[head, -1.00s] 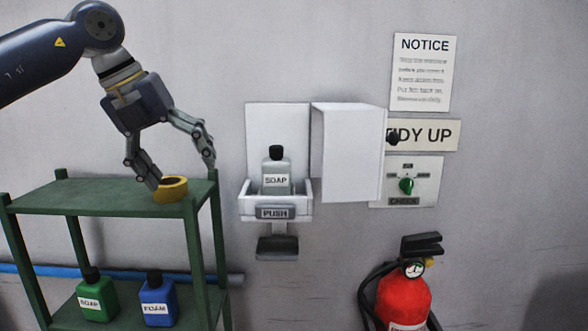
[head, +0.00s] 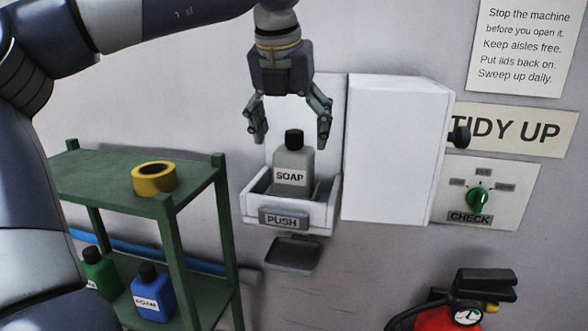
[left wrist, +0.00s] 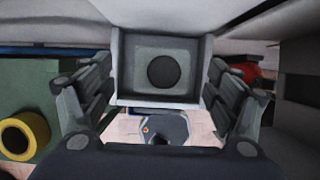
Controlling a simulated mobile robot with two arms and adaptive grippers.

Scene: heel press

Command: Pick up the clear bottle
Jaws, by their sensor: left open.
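The bottle labelled SOAP (head: 291,165) has a greyish, see-through-looking body and a black cap. It stands upright in a white wall tray (head: 330,212) with a PUSH plate (head: 284,218) on its front. My left gripper (head: 292,136) points down over it, open and empty, with one finger on each side of the cap. In the left wrist view the black cap (left wrist: 163,71) lies between the spread fingers, inside the tray's rim (left wrist: 160,102). The tray's front hides the bottle's base. My right gripper is not in view.
A white box (head: 395,150) with a black knob stands right of the tray. A green shelf (head: 110,170) at left holds yellow tape (head: 154,178), a green bottle (head: 100,273) and a blue bottle (head: 153,294). A red extinguisher (head: 450,320) is at lower right.

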